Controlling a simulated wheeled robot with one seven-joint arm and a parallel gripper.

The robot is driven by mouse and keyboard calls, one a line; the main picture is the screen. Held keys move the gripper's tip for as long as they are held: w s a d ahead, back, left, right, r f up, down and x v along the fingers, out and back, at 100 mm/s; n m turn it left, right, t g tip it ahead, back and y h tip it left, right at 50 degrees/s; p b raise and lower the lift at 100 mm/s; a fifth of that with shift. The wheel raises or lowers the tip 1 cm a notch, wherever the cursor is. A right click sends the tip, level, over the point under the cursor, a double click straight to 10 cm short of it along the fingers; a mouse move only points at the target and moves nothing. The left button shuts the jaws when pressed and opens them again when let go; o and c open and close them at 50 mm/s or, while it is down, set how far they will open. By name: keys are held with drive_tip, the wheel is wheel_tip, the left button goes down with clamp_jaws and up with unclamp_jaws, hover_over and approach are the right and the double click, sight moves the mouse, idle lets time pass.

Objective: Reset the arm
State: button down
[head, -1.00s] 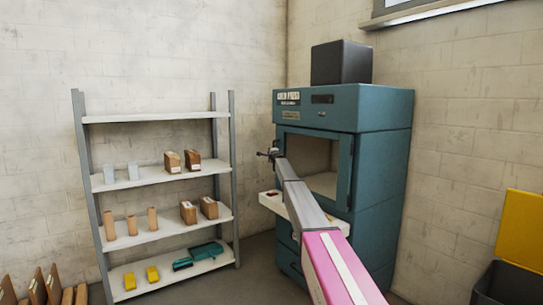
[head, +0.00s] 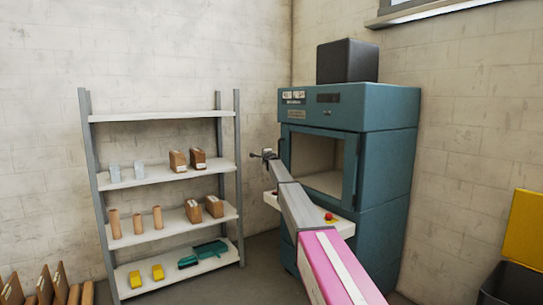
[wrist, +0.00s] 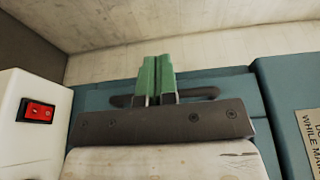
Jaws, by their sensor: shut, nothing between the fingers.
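My arm reaches out from the lower right in the head view, over the front of the teal laminator (head: 385,150). My gripper (head: 262,155) is at its far end, small, left of the laminator's open front. In the wrist view, the green fingers of my gripper (wrist: 157,78) are together with nothing between them. A teal surface of the machine lies behind them. A white control panel (head: 342,226) sticks out at the machine's front, partly hidden by my arm, with a red button (head: 329,217).
A grey rack (head: 150,116) with boxes, cylinders and yellow items stands left of the machine. A white housing with a red switch (wrist: 40,112) is at the left in the wrist view. A yellow-lidded bin (head: 525,232) stands at the right.

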drive_tip(key=s+d+f+n+g, duration=0.1)
drive_tip(key=s+f+n+g, duration=0.2)
drive_tip(key=s+f, duration=0.9)
drive_tip(key=s+f+n+g+y, duration=0.1)
drive_tip(key=s+f+n+g, duration=0.25)
drive_tip(key=s+f, duration=0.8)
drive_tip(key=s+d+f+n+g, duration=0.15)
drive_tip(key=s+f+n, duration=0.35)
drive_tip(key=s, duration=1.2)
drive_tip(key=s+d+f+n+g+h, duration=0.1)
drive_tip(key=s+d+f+g, duration=0.1)
drive_tip(key=s, duration=1.1)
drive_tip(key=s+d+f+n+g+h, duration=0.2)
drive_tip(key=s+f, duration=0.4)
drive_tip(key=s, duration=0.8)
drive_tip(key=s+d+f+n+g+h, duration=0.1)
drive_tip(key=s+d+f+g, duration=0.3)
drive_tip(key=s, duration=1)
drive_tip(key=shift+d+f+g, duration=0.15)
drive_tip(key=shift+d+g, duration=0.1)
drive_tip(key=shift+g, duration=0.45)
